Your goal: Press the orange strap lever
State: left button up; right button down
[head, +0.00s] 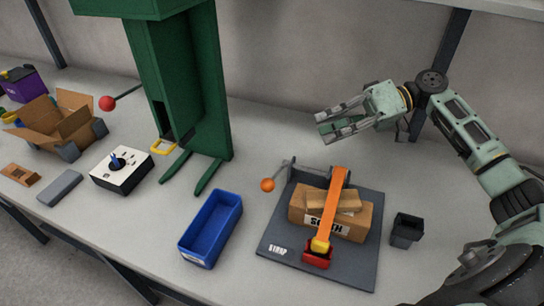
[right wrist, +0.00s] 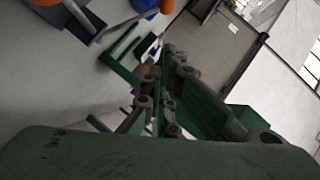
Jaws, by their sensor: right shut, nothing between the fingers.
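The orange strap lever (head: 268,185) is a thin rod with an orange ball knob. It sticks out left from the back of a dark grey strap base (head: 270,243). An orange strap (head: 331,215) runs over a cardboard box (head: 362,218) on that base, down to a red buckle (head: 317,259). My right gripper (head: 322,122) is shut and empty, in the air behind and to the right of the knob, clear of it. My left gripper is not in view.
A blue bin (head: 186,244) stands left of the base and a small black bin (head: 406,242) right of it. A green press (head: 222,120) with a red-knobbed lever (head: 107,103) stands behind left. A white joystick box (head: 107,183) and open carton (head: 43,137) are further left.

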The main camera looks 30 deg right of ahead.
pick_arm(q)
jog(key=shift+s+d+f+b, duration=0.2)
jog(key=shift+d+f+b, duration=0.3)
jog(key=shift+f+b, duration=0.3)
pick_arm(e)
send_over(277, 175)
jog(key=shift+d+f, duration=0.2)
jog(key=shift+f, duration=1.2)
jog(key=shift+d+f, duration=0.2)
jog(key=shift+f, duration=1.15)
jog(key=shift+s, duration=0.1)
jog(key=shift+s+a+f+n+t+h+p, duration=0.25)
jog(key=shift+s+a+f+n+h, duration=0.25)
jog(key=shift+f, duration=0.15)
jog(key=shift+s+a+f+n+t+h+p, duration=0.15)
jog(key=shift+s+a+f+n+t+h, duration=0.15)
jog(key=shift+a+f+n+h, duration=0.25)
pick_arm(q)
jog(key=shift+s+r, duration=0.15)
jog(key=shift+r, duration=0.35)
pick_arm(e)
jog(key=shift+s+f+n+t+h, duration=0.2)
jog(key=shift+f+n+t+h, duration=0.15)
jog(key=shift+f+n+h, duration=0.4)
